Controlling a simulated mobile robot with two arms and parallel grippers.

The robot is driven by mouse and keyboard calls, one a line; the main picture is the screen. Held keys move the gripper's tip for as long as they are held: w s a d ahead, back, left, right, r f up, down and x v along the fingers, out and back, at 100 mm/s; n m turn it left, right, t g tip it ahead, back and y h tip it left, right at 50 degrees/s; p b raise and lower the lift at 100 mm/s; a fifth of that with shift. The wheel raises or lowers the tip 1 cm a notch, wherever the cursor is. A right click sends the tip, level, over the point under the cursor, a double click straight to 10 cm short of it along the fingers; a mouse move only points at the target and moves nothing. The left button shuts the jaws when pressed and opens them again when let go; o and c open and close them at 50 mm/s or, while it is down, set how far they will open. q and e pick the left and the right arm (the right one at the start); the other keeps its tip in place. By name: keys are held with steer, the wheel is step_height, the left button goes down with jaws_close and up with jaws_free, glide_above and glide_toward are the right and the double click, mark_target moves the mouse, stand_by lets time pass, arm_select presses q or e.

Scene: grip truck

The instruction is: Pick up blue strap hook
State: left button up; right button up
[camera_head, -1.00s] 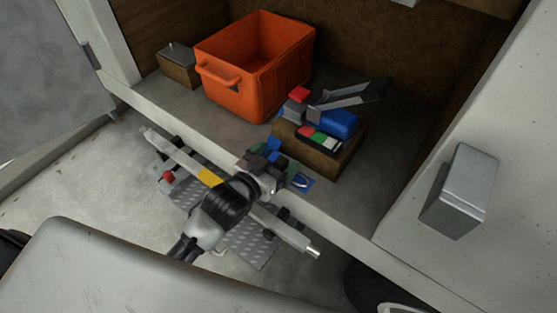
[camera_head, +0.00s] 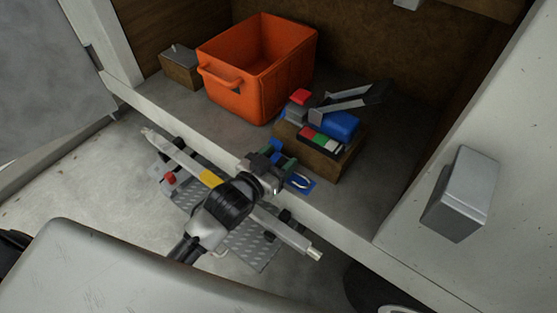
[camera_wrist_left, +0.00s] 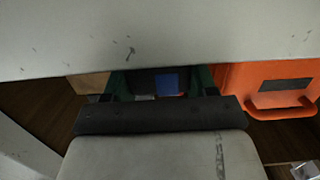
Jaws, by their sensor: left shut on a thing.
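The blue strap hook (camera_head: 299,183) shows in the head view as a blue piece with a curved pale metal part, at the front edge of the truck compartment. My left gripper (camera_head: 277,158) is right beside it and partly covers it. Its green fingers are shut on the blue strap hook. In the left wrist view the gripper (camera_wrist_left: 160,84) shows its two green fingers, with blue (camera_wrist_left: 168,84) between or behind them. Much of the held part is hidden. My right gripper is not in view.
An orange crate (camera_head: 243,104) stands on the compartment floor. A wooden box (camera_head: 318,155) holds blue, red and grey items. A small wooden box (camera_head: 180,68) is at the back left. A grey metal box (camera_head: 460,194) is on the right panel. The compartment's front sill (camera_head: 345,236) is close to the gripper.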

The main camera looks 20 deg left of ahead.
arm_select(q)
step_height(320, 180, up, 4)
steer(key=shift+f, duration=0.1)
steer(key=s+d+r, duration=0.3)
steer(key=d+r, duration=0.4)
steer(key=d, duration=0.4)
steer(key=shift+s, duration=0.4)
steer(key=shift+f, duration=0.1)
steer(key=n+y, duration=0.3)
glide_toward(289, 139)
steer(key=d, duration=0.2)
steer(key=s+a+f+n+t+y, duration=0.1)
steer(key=s+a+y, duration=0.1)
steer(key=a, duration=0.6)
steer(key=shift+s+y, duration=0.3)
steer(key=shift+s, duration=0.35)
steer(key=w+d+r+m+g+h, duration=0.3)
steer(key=d+r+m+h, duration=0.5)
steer(key=d, duration=0.5)
steer(key=shift+w+r+g+h, duration=0.45)
steer(key=shift+r+h, duration=0.5)
steer(key=shift+h, duration=0.25)
